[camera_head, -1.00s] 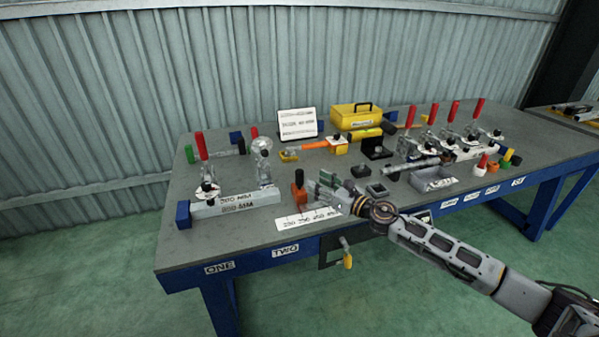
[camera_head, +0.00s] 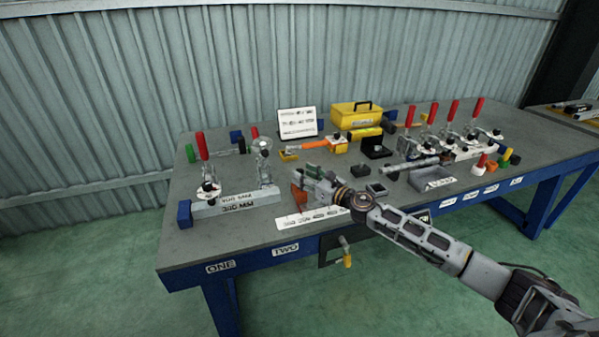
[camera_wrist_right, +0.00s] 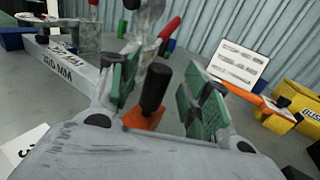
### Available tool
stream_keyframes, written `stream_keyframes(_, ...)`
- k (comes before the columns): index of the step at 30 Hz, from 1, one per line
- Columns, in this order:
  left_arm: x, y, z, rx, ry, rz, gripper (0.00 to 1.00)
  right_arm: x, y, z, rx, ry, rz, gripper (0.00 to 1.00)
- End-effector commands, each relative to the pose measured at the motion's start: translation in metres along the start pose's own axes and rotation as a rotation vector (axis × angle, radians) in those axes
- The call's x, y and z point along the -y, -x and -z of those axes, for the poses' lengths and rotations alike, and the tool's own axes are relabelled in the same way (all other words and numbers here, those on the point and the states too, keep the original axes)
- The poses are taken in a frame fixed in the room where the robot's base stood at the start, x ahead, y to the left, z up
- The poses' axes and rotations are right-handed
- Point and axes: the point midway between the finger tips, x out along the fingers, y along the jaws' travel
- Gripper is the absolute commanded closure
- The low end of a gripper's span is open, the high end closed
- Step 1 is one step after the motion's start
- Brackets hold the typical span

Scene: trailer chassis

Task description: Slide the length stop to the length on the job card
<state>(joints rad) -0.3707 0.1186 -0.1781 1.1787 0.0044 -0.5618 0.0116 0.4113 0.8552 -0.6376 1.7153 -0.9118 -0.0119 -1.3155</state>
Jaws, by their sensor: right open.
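The length stop is an orange block with a black upright knob (camera_wrist_right: 155,88). It stands between the green-padded fingers of my right gripper (camera_wrist_right: 160,95) in the right wrist view. The fingers are open, with a gap on each side of the knob. In the head view my right gripper (camera_head: 308,178) is over the orange stop (camera_head: 299,193) and hides its knob. A white scale strip (camera_head: 310,215) lies in front of the stop; its numbers are too blurred to read. The job card (camera_head: 297,122) leans at the back, its text unreadable. My left gripper is out of view.
A grey rail with toggle clamps (camera_head: 235,202) stands left of the stop. A yellow toolbox (camera_head: 355,116) and orange-handled tool (camera_head: 308,146) are behind. Small dark blocks (camera_head: 376,189) and a grey tray (camera_head: 440,181) lie to the right, near my forearm.

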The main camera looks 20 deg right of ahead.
Motion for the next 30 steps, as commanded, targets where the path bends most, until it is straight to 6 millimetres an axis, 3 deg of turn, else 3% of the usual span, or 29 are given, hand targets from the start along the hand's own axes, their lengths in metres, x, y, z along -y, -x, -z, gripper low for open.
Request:
stream_keyframes(12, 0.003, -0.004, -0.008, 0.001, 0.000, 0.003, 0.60, 0.000, -0.026, 0.000, 0.000, 0.000, 0.001, 0.52)
stream_keyframes(24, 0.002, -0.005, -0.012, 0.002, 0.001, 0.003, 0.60, 0.000, -0.028, 0.000, 0.000, 0.001, 0.000, 0.52)
stream_keyframes(30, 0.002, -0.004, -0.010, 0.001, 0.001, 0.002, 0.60, 0.000, -0.028, 0.000, 0.000, 0.000, 0.000, 0.77)
